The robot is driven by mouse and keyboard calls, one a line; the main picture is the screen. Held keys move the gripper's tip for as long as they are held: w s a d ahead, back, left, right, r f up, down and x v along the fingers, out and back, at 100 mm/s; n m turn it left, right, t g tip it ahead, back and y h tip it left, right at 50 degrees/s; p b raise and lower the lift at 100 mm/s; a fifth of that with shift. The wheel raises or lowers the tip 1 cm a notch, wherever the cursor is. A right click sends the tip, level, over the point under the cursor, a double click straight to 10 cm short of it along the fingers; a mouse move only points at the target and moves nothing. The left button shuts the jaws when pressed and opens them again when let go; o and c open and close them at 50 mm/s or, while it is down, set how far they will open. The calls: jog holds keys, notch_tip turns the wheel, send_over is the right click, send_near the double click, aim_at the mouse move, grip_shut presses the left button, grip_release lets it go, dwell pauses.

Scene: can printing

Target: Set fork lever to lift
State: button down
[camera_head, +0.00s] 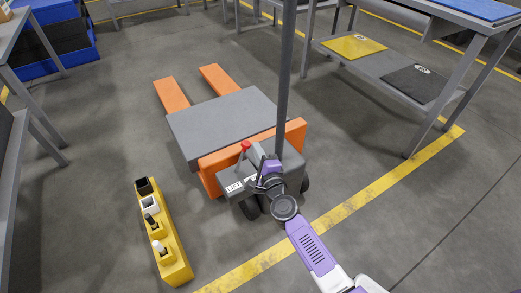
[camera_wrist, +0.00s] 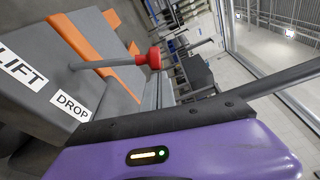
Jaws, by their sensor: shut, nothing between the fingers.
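The pallet truck has orange forks (camera_head: 172,96), a grey plate (camera_head: 225,118) over them and a grey housing (camera_head: 290,178) at its near end. The fork lever's red knob (camera_head: 245,146) stands up from the housing. In the wrist view the lever is a grey rod (camera_wrist: 108,62) with the red knob (camera_wrist: 154,58) at its end. White labels LIFT (camera_wrist: 22,70) and DROP (camera_wrist: 70,103) are beside its base. My gripper (camera_head: 268,178) is shut and empty at the housing, just right of the lever. Its fingertips are hard to make out, and contact with the lever cannot be told.
The truck's tall handle pole (camera_head: 284,85) rises right behind my gripper. A yellow stand (camera_head: 172,253) with several small items is at the left. A shelved table (camera_head: 462,88) stands at the right.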

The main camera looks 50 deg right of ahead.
jog(key=shift+a, duration=0.1)
jog(key=shift+w+a+r+n+p, duration=0.15)
jog(key=shift+a+r+n+p, duration=0.1)
jog(key=shift+a+n, duration=0.2)
jog(key=shift+w+a+r+n+p, duration=0.15)
jog(key=shift+a+r+n, duration=0.15)
jog(key=shift+a, duration=0.2)
jog(key=w+a+n+t+p, duration=0.2)
jog(key=a+n, duration=0.6)
jog(key=a, duration=0.1)
jog(key=shift+w, duration=0.25)
jog(key=shift+a, duration=0.1)
